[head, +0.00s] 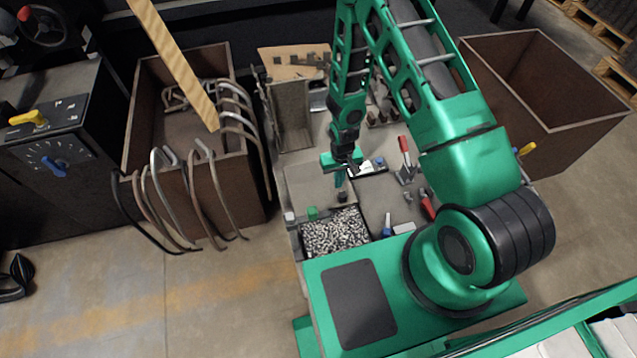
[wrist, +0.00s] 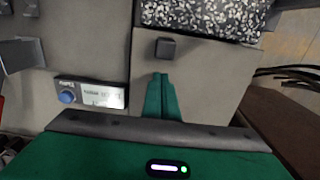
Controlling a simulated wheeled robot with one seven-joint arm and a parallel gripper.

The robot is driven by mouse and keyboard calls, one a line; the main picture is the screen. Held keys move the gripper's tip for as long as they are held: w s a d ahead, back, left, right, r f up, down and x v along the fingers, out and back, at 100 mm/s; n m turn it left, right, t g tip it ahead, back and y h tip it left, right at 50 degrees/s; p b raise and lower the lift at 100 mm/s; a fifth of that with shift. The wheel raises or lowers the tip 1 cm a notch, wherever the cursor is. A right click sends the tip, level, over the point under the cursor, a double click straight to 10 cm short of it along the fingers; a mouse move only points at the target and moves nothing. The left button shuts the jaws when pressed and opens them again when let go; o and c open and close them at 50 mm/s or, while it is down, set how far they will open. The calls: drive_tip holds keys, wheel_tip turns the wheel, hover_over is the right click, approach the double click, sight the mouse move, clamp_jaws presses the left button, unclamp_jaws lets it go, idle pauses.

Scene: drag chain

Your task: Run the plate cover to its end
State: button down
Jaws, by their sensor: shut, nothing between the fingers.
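The plate cover (head: 309,190) is a flat grey sheet beside a bin of speckled chips. It also shows in the wrist view (wrist: 205,75). A small dark square knob (wrist: 167,48) stands on it near the edge by the chips, and shows in the head view (head: 342,197). My gripper (wrist: 160,76) is shut and empty. Its green fingertips are over the plate, a little short of the knob and apart from it in the picture. In the head view my gripper (head: 340,182) hangs above the plate. The height gap is hard to tell.
The bin of chips (head: 335,232) lies just beyond the knob. A small panel with a blue button (wrist: 68,95) is beside my gripper. A red-handled clamp (head: 404,160) stands to the right. A brown crate with bent hoses (head: 190,160) is at the left.

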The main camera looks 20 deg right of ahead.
wheel_tip(320, 180, up, 8)
idle(1.0)
idle(0.5)
drive_tip(key=s+d+r+m, duration=0.1)
drive_tip(key=s+d+r, duration=0.1)
drive_tip(key=d+r, duration=0.45)
drive_tip(key=s+d+r+m+h, duration=0.1)
drive_tip(key=s+d+r, duration=0.15)
drive_tip(key=r, duration=0.75)
drive_tip(key=s+d+r+m, duration=0.1)
drive_tip(key=d+r, duration=0.4)
drive_tip(key=r, duration=0.4)
drive_tip(key=s+d+r+m, duration=0.1)
drive_tip(key=s+r, duration=0.6)
drive_tip(key=s, duration=0.3)
drive_tip(key=s+d+r+m+y, duration=0.1)
drive_tip(key=s+d+r+m, duration=0.1)
drive_tip(key=s+r, duration=0.6)
drive_tip(key=s, duration=0.3)
drive_tip(key=shift+s, duration=0.15)
drive_tip(key=shift+f, duration=0.1)
